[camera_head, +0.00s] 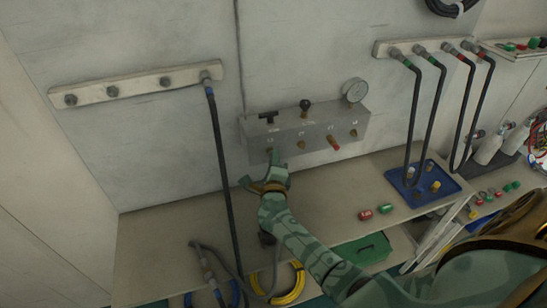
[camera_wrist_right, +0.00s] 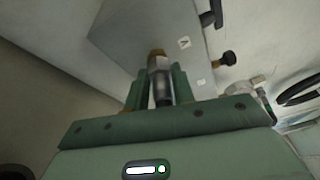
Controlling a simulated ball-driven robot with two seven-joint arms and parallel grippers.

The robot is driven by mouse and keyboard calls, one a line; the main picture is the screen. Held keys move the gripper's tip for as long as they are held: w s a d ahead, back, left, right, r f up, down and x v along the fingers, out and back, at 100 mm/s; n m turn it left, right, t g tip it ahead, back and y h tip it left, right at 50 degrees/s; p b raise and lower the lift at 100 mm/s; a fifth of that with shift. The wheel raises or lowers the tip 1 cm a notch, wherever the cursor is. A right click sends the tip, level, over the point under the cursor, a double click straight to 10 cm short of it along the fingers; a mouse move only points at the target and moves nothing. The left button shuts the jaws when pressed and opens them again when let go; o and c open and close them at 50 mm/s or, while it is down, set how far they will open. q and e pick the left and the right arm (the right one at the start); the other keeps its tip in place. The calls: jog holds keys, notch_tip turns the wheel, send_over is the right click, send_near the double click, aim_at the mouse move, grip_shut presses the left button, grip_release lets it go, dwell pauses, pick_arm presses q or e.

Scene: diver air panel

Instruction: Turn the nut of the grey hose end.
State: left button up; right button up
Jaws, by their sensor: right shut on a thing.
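My right gripper (camera_head: 268,178) is at the lower left of the grey air panel (camera_head: 312,138), just under its leftmost port. In the right wrist view its two green fingers (camera_wrist_right: 159,82) are shut on a metal hose end with a silvery nut (camera_wrist_right: 158,64). The nut sits in line with a brass port (camera_wrist_right: 157,52) on the panel and appears to touch it; I cannot tell how far it is screwed on. In the head view the fingers mostly hide the hose end. My left gripper is not in view.
A black hose (camera_head: 221,165) hangs from the left wall rail (camera_head: 138,88), close left of my gripper. A grey hose (camera_head: 205,262) and a yellow coil (camera_head: 292,286) lie low down.

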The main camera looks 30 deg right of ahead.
jog(key=shift+s+f+m+y+p, duration=0.2)
jog(key=shift+m+y+p, duration=0.35)
jog(key=shift+m, duration=0.35)
jog(key=shift+f+g, duration=0.1)
jog(key=shift+g, duration=0.2)
jog(key=o, duration=1)
jog(key=shift+s+r, duration=0.1)
jog(key=shift+r, duration=0.2)
jog(key=shift+a, duration=0.1)
jog(key=p+v, duration=0.5)
jog(key=v, duration=1.1)
jog(key=shift+s+f, duration=0.15)
